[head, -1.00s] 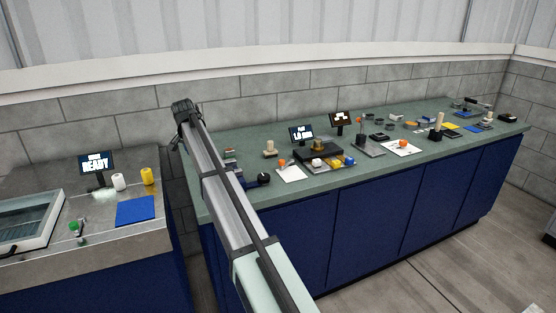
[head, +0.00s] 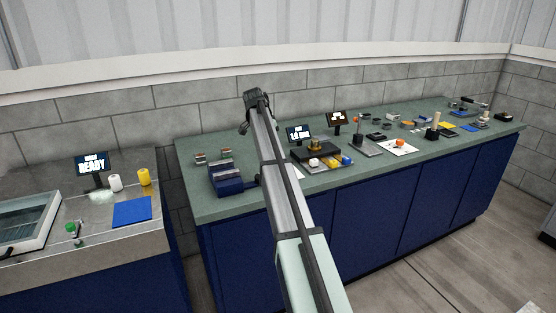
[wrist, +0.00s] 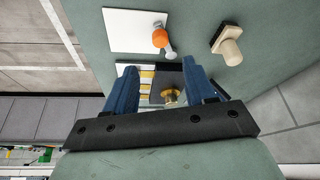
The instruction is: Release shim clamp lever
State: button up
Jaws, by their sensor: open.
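My gripper (wrist: 160,82) shows in the wrist view with its two blue fingers apart and nothing held between them. Beyond the fingers lies a dark plate with a brass knob (wrist: 171,96) and yellow and white strips. An orange-knobbed lever-like piece (wrist: 160,38) with a grey stem lies at the edge of a white sheet (wrist: 130,30), ahead of the fingers and apart from them. I cannot tell whether it is the shim clamp lever. Another orange-knobbed upright post (head: 357,119) stands on a grey plate.
A pale wooden block with a peg (wrist: 228,46) is right of the orange knob. In the head view, a blue box (head: 228,180) sits on the green bench (head: 205,208). A dark device with a brass knob (head: 317,145) and small screens stand nearby.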

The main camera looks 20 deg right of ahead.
jog(key=x, duration=1)
jog(key=shift+a, duration=0.1)
jog(key=shift+c, duration=0.2)
grip_shut()
